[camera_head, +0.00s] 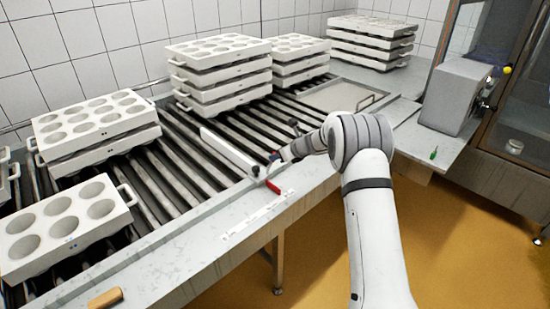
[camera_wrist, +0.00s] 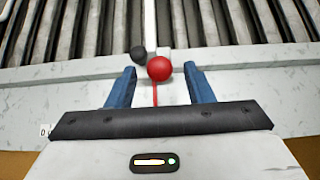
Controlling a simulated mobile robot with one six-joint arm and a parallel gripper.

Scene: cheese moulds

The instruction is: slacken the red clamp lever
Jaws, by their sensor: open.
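The red clamp lever shows in the wrist view as a round red knob (camera_wrist: 159,69) on a thin red rod. In the head view a red part of it (camera_head: 273,187) shows at the near end of a long pale bar (camera_head: 228,150) across the rollers. My gripper (camera_wrist: 160,74) is open, its two blue fingers on either side of the red knob, with a gap visible on both sides. A dark round knob (camera_wrist: 138,54) sits just left of the red one. In the head view my gripper (camera_head: 276,157) is small and partly hidden by my wrist.
Stacks of white moulds (camera_head: 218,65) stand on the roller conveyor (camera_head: 170,160) at the back and left. A pale metal ledge (camera_head: 225,225) runs along its front, with a wooden-handled tool (camera_head: 106,298) at lower left. A grey box (camera_head: 455,95) stands right.

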